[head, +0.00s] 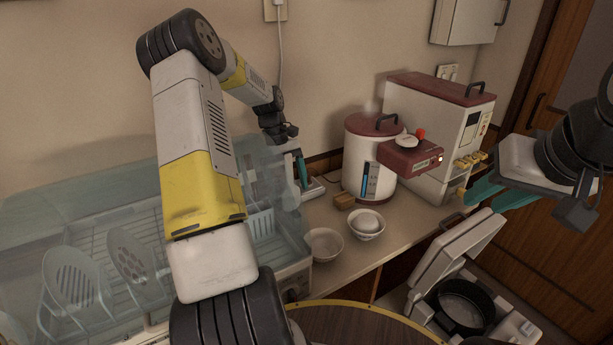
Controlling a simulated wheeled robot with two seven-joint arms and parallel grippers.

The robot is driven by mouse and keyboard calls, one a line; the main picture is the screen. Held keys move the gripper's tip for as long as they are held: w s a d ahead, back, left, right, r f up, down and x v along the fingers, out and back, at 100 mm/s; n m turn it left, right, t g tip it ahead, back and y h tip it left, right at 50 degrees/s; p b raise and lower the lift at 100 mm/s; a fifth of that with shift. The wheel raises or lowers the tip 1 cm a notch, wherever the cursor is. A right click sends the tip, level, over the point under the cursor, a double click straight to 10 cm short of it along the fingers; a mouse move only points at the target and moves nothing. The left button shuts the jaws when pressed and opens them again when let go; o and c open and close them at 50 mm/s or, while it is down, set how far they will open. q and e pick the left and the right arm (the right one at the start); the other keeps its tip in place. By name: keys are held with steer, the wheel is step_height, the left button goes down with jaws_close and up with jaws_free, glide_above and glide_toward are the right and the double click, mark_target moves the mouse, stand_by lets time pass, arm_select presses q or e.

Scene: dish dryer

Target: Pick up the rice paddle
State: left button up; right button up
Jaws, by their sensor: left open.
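A pale, rounded, upright shape (290,188), which looks like the rice paddle, shows at the right end of the clear dish dryer (300,240). My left gripper (301,168) points down beside it, its teal fingers open. The fingertips are close to the pale shape in the picture; I cannot tell whether they touch it. My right gripper (478,200) is at the right, far from the paddle, with its teal fingers apart and nothing between them.
Two white bowls (325,244) (366,225) stand on the counter, with a small wooden block (344,200) behind. A red-lidded dispenser (358,155) and a large machine (432,135) stand at the back. An open rice cooker (455,250) is below right. Racks (75,280) fill the dryer.

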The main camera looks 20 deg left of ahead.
mark_target(290, 163)
arm_select(q)
steer(key=shift+x, duration=1.35)
steer(key=c, duration=1.6)
steer(key=shift+o, duration=0.2)
step_height(290, 163, up, 10)
steer(key=shift+d+f, duration=0.15)
steer(key=w+d+f+m+g+y, duration=0.1)
steer(key=d+f+m+g+y, duration=0.15)
steer(key=d+f+m, duration=0.55)
steer(key=a+r+m+t+y, duration=0.1)
steer(key=a+r+m, duration=0.1)
steer(key=m, duration=0.3)
steer(key=s+a+r+m+t+y, duration=0.1)
steer(key=a+r+m+t+y, duration=0.1)
steer(key=m, duration=0.4)
steer(key=a+r+m+t+y, duration=0.1)
steer(key=a+r+m+y, duration=0.1)
steer(key=a+r+m, duration=0.2)
steer(key=shift+s+r+m+y, duration=0.2)
steer(key=shift+s+m+y, duration=0.05)
steer(key=shift+m, duration=0.85)
steer(key=shift+a+f+t, duration=0.1)
steer(key=shift+t, duration=0.15)
steer(key=shift+m, duration=0.3)
step_height(290, 163, down, 10)
steer(key=shift+r, duration=0.2)
